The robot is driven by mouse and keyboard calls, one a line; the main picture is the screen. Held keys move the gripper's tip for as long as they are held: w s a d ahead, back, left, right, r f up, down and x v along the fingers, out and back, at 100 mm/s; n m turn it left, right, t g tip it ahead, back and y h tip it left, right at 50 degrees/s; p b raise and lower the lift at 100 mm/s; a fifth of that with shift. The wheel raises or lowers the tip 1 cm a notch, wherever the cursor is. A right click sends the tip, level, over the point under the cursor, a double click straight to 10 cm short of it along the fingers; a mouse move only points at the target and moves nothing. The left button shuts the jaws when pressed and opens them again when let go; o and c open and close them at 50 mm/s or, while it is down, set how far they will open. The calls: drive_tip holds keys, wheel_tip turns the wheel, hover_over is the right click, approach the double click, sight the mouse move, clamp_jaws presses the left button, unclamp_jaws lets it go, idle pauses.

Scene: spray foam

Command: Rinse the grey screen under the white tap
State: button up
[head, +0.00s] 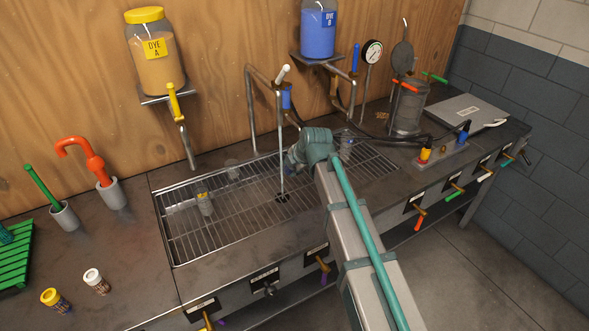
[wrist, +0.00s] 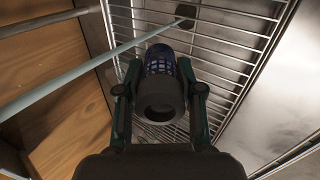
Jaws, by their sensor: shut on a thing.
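My gripper (wrist: 160,92) is shut on a short cylinder with a dark grey collar (wrist: 160,108) and dark blue mesh, which looks like the grey screen. In the head view my gripper (head: 293,160) is low over the sink grate, its fingers small and dark, and the screen is hard to make out there. The white tap (head: 283,72) stands at the back of the sink. A thin pale stream (head: 281,150) falls from it to the dark drain (head: 282,198). In the wrist view the stream (wrist: 75,77) passes just beyond the screen's far end; I cannot tell whether they touch.
A yellow-banded cup (head: 205,203) and a clear cup (head: 347,147) stand on the sink grate (head: 235,225). The yellow tap (head: 174,103) and the blue-handled tap (head: 355,58) stand along the back. Yellow-capped (head: 50,297) and white-capped (head: 92,276) screens sit on the left counter.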

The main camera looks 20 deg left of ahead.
drive_tip(key=w+a, duration=0.4)
drive_tip(key=a, duration=0.1)
drive_tip(key=shift+w+p, duration=0.35)
drive_tip(key=shift+w, duration=0.05)
idle(7.1)
